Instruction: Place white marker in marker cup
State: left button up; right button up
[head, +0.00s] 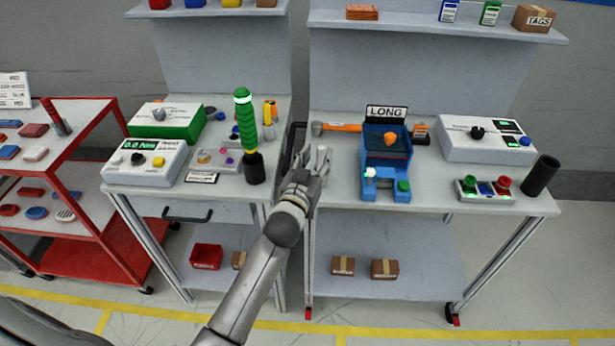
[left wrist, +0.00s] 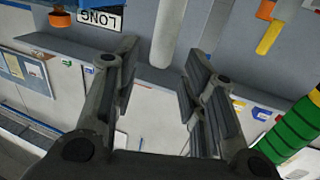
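A white cylinder (left wrist: 168,32), which looks like the white marker, hangs into the left wrist view from the top edge, in the gap between my left fingers. My left gripper (head: 310,157) is open over the gap between the two benches; both fingers show apart in the left wrist view (left wrist: 160,62). No finger visibly presses on the cylinder. In the head view the marker cannot be told clearly from the pale fingers. A dark upright cylinder (head: 541,175), perhaps the marker cup, stands at the right bench's right end. My right gripper is not in view.
A green-handled tool (head: 246,125) stands upright left of my gripper. A blue fixture (head: 386,165) under a LONG sign (head: 386,112) stands to its right, with an orange-handled hammer (head: 340,127) nearby. A button box (head: 484,190) sits left of the dark cylinder.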

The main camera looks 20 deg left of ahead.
pick_arm(q)
jog(key=s, duration=0.8)
jog(key=shift+b, duration=0.4)
jog(key=shift+w, duration=0.1)
jog(key=s+d+f+m+g+h, duration=0.1)
jog(key=s+f+g, duration=0.15)
jog(key=f, duration=0.95)
jog(key=s+d+f+g, duration=0.1)
jog(key=s+f+g, duration=0.15)
jog(key=f, duration=0.95)
jog(key=s+f+m+g, duration=0.1)
jog(key=s+f+g, duration=0.1)
jog(key=s+f, duration=0.4)
jog(key=s+f+g, duration=0.2)
jog(key=s+f, duration=0.2)
jog(key=f, duration=0.5)
jog(key=s+a+f+g, duration=0.2)
jog(key=s+f, duration=0.4)
jog(key=s, duration=0.5)
jog(key=s+a+f+g, duration=0.1)
jog(key=s+f+g, duration=0.2)
jog(key=s+f, duration=0.3)
jog(key=s+a+f+g, duration=0.2)
jog(key=s+f, duration=0.4)
jog(key=s, duration=1)
jog(key=shift+s+a+m+g+y, duration=0.3)
jog(key=shift+a+g, duration=0.05)
jog(key=shift+g, duration=0.15)
